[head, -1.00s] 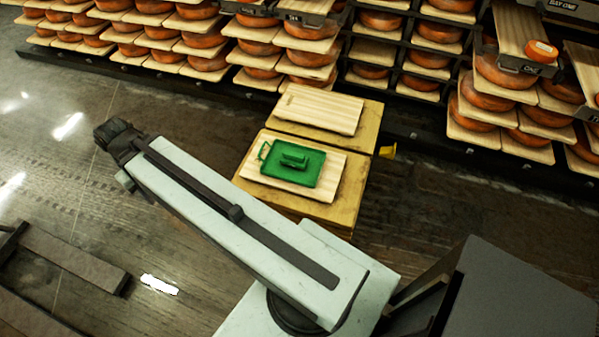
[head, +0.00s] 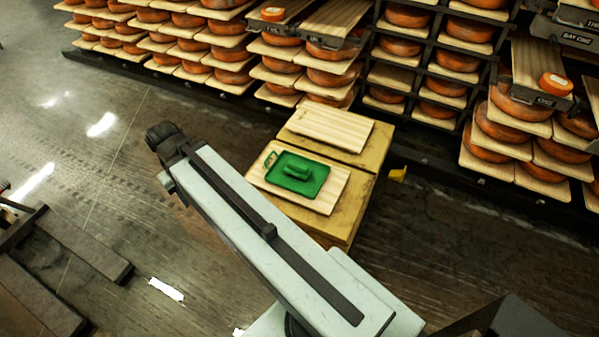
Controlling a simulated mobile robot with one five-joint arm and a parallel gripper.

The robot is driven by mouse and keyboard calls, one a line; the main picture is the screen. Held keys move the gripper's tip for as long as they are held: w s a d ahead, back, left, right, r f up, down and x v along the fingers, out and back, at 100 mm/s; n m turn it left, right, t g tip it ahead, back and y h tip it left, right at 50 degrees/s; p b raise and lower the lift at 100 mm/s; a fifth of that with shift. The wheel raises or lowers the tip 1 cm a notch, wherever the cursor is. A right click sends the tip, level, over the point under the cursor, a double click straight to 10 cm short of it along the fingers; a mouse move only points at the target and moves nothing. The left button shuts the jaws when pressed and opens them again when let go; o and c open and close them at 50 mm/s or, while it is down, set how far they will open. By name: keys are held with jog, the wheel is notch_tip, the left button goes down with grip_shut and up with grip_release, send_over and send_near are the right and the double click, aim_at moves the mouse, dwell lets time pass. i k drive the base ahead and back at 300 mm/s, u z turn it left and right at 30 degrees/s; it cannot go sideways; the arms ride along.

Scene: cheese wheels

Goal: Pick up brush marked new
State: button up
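A green tray-like piece (head: 318,176) with a raised green block (head: 297,171) in its middle and a loop at its left corner lies on a pale wooden board (head: 328,202). I cannot tell whether the block is a brush, and no "new" marking is readable. The board rests on a yellow-brown crate or stand (head: 345,225). My gripper (head: 163,136) is at the dark far end of my pale arm, left of the green piece in the picture and apart from it. Its fingers are too small and dark to read.
A second, bare board (head: 332,128) lies behind on the same stand. Shelves of orange cheese wheels (head: 330,68) line the back. A small yellow object (head: 397,174) is right of the stand. Dark beams (head: 80,244) lie at left; the floor between is clear.

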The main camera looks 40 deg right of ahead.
aim_at(302, 171)
jog(key=i, duration=0.9)
jog(key=u, duration=0.05)
